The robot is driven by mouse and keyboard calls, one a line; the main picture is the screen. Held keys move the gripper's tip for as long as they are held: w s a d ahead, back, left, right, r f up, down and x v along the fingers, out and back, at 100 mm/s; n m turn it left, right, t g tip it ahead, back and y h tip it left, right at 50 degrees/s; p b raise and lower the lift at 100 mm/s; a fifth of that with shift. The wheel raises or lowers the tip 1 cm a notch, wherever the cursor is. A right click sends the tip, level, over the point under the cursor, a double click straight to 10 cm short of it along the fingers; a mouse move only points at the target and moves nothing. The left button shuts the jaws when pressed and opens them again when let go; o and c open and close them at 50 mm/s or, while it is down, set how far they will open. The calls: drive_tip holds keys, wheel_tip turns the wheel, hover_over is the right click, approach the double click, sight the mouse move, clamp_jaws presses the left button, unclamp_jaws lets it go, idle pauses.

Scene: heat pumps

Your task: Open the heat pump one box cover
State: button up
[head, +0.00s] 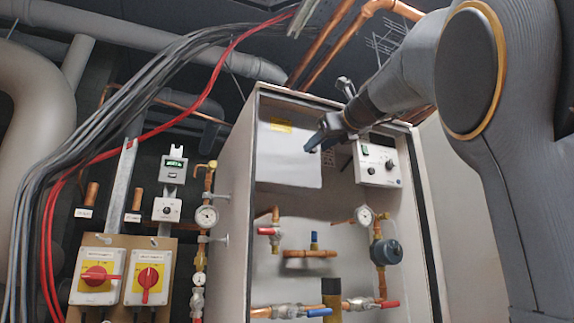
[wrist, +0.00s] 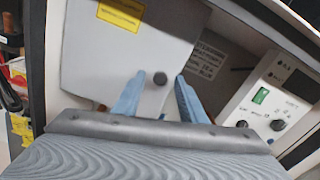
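The box cover (head: 280,165) is a flat light-grey panel with a yellow label, at the upper left inside the open cabinet. It also shows in the wrist view (wrist: 120,55), with a round dark knob (wrist: 160,79) near its lower right edge. My gripper (head: 311,145) reaches in from the upper right, in front of the cover's right part. In the wrist view the blue fingers (wrist: 156,92) are apart, one to each side of the knob and slightly below it. I cannot tell whether they touch the cover. The cover looks closed.
A control panel (head: 377,165) with knobs is right of the cover. Pipes, gauges and valves (head: 310,254) fill the cabinet below. The cabinet's side walls (head: 232,200) frame the space. Two red-yellow switches (head: 97,275) hang outside at left.

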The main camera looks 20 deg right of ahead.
drive_tip(key=shift+w, duration=0.45)
drive_tip(key=shift+c, duration=0.5)
clamp_jaws()
